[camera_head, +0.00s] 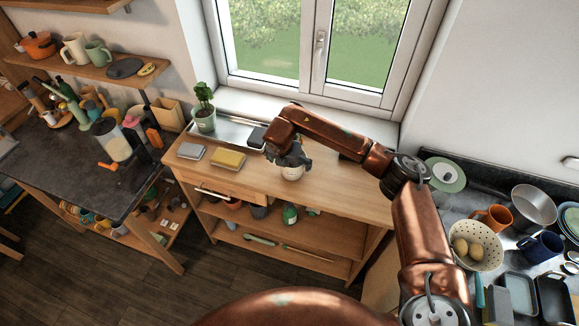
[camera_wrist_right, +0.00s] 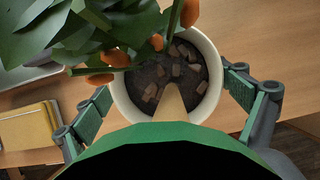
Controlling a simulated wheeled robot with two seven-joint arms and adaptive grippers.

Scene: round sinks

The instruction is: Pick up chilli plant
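The chilli plant is in a white pot (camera_wrist_right: 120,98) with dark soil, green leaves and orange chillies in the right wrist view. In the head view the pot (camera_head: 292,173) stands on the wooden workbench, its top mostly hidden by my right gripper. My right gripper (camera_head: 288,157) reaches down over it. In the wrist view the fingers of my right gripper (camera_wrist_right: 168,108) are apart, one on each side of the pot. A narrow gap shows at the right finger; contact at the left is unclear. My left gripper is not in view.
A second leafy plant (camera_head: 204,108) stands at the back left of the workbench (camera_head: 325,198). The window is behind; a counter with dishes and a colander (camera_head: 490,240) is at right.

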